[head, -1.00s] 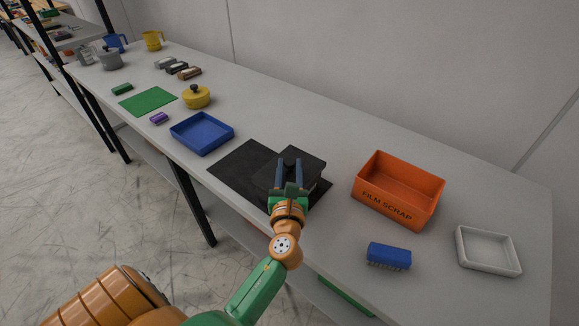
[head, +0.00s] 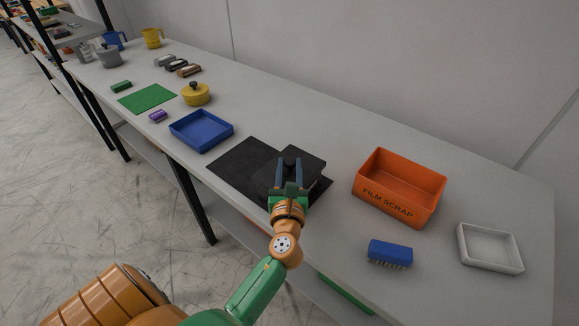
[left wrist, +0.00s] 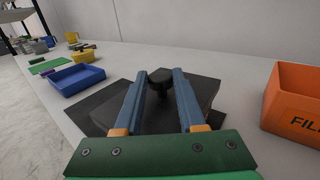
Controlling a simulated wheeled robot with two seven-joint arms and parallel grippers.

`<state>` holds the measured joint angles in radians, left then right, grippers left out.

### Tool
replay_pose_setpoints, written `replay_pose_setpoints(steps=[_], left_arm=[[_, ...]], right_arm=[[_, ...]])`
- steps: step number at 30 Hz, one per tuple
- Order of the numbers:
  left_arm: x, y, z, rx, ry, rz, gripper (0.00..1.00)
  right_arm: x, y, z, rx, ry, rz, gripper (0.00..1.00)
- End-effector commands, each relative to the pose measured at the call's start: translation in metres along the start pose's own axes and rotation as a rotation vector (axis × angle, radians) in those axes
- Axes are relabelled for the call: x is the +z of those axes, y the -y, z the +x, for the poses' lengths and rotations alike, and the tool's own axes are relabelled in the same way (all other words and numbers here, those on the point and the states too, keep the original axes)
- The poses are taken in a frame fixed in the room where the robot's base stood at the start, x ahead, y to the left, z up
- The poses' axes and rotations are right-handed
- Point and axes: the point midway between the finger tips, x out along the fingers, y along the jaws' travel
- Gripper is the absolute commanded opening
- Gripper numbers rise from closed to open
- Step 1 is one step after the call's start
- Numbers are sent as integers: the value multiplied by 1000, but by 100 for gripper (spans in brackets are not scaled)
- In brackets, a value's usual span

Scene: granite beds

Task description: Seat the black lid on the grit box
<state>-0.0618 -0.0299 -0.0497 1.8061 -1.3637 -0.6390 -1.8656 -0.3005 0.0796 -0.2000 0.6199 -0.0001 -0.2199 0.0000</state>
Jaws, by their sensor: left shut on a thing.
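The black lid (head: 309,163) is a dark square plate with a round knob (left wrist: 160,77). It lies over a dark box-shaped body, the grit box (head: 307,193), on the black mat. My left gripper (head: 289,163) reaches in from the front edge and is shut on the lid's knob. In the left wrist view, its two blue fingers (left wrist: 163,84) stand either side of the knob. The fingers and wrist hide much of the lid's front and the box. I cannot tell whether the lid's rim touches the box all round. My right gripper is out of view.
The black mat (head: 236,166) extends left of the box. A blue tray (head: 202,145) is further left. An orange FILM SCRAP bin (head: 370,198), a blue brush (head: 390,251) and a white tray (head: 462,245) are at right. Bare bench lies between the lid and the bin.

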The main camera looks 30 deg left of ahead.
Motion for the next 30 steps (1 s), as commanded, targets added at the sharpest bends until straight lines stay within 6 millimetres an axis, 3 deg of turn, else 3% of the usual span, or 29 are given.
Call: replay_pose_setpoints(steps=[17,18,21,30], left_arm=[[-5,0,0,0,0,0,0],[-5,0,0,0,0,0,44],[-5,0,0,0,0,0,71],[-6,0,-1,0,0,0,74]], right_arm=[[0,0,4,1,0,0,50],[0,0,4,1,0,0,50],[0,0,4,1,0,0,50],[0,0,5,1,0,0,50]])
